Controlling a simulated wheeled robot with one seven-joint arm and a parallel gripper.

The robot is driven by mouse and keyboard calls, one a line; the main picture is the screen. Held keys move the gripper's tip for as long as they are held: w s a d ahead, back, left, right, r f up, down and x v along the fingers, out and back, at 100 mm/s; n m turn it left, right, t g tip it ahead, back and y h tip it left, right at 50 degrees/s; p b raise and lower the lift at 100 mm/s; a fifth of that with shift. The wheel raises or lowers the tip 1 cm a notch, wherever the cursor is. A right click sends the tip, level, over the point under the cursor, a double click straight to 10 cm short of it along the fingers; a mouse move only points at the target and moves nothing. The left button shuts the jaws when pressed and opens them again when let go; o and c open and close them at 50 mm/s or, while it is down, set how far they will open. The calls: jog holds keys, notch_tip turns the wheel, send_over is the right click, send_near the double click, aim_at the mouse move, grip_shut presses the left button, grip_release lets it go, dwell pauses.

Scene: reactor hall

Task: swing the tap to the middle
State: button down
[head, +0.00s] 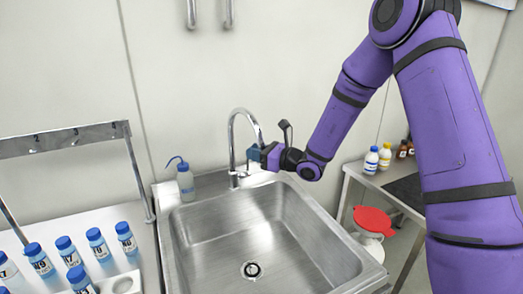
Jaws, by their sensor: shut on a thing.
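The tap (233,135) is a chrome gooseneck at the back rim of the steel sink (205,235). Its spout arches up from the base and comes down to the right, toward the back right of the basin. My gripper (256,153) reaches in from the right and is shut on the tap near the spout's lower end. The gripper hides the spout's tip and the exact contact. The basin is empty, with a round drain (251,270) in its floor.
A blue-capped wash bottle (185,181) stands left of the tap. Several blue-capped bottles (97,243) stand on the left bench under a metal rail (65,139). At right are a side table (362,174) with bottles and a red-lidded container (374,222).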

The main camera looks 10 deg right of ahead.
jog(key=shift+s+a, duration=0.25)
jog(key=shift+a, duration=0.65)
jog(key=c, duration=1)
grip_release()
jog(key=shift+o, duration=0.2)
jog(key=v, duration=1)
jog(key=shift+s+d, duration=0.25)
jog(key=shift+d, duration=0.05)
